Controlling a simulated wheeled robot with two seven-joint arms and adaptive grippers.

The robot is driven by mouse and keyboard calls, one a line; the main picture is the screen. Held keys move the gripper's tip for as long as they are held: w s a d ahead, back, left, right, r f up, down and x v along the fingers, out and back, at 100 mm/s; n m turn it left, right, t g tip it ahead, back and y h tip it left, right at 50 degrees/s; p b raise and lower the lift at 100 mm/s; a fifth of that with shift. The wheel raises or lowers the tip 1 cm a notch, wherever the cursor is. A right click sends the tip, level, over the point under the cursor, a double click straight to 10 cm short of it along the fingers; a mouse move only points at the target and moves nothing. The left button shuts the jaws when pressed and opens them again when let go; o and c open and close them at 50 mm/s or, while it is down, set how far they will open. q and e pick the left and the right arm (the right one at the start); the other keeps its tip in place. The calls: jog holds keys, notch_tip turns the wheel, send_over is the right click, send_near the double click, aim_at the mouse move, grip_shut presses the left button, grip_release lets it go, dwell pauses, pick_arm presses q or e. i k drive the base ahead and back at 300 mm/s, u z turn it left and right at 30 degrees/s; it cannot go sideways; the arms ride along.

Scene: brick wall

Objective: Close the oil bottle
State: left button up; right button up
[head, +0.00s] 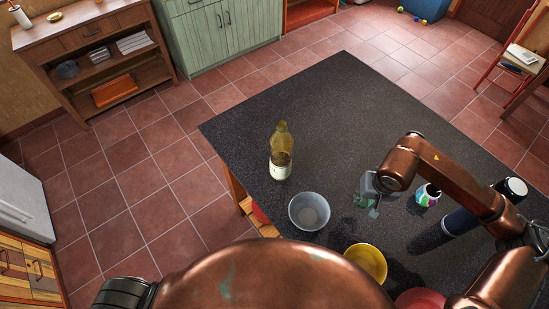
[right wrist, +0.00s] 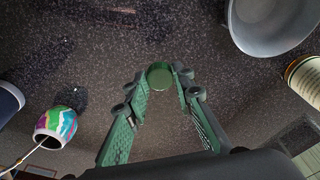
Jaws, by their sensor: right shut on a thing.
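The oil bottle (head: 281,158), yellowish glass with a pale label, stands upright near the table's left edge in the head view. Part of its label side shows at the right edge of the right wrist view (right wrist: 307,78). My right gripper (head: 373,208) is low over the table, right of the bottle and apart from it. In the right wrist view its green fingers are shut on a small round green cap (right wrist: 160,75). The cap is hard to make out in the head view. My left gripper is not in view.
A yellow bowl (head: 366,262) and a red bowl (head: 420,299) are nearer. A colourful cup (head: 428,195) and a dark bottle (head: 460,222) stand at right. The table's far part (head: 345,95) is clear.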

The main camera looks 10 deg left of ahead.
aim_at(281, 142)
jog(key=u, duration=0.7)
jog(key=k, duration=0.7)
jog(key=z, duration=0.35)
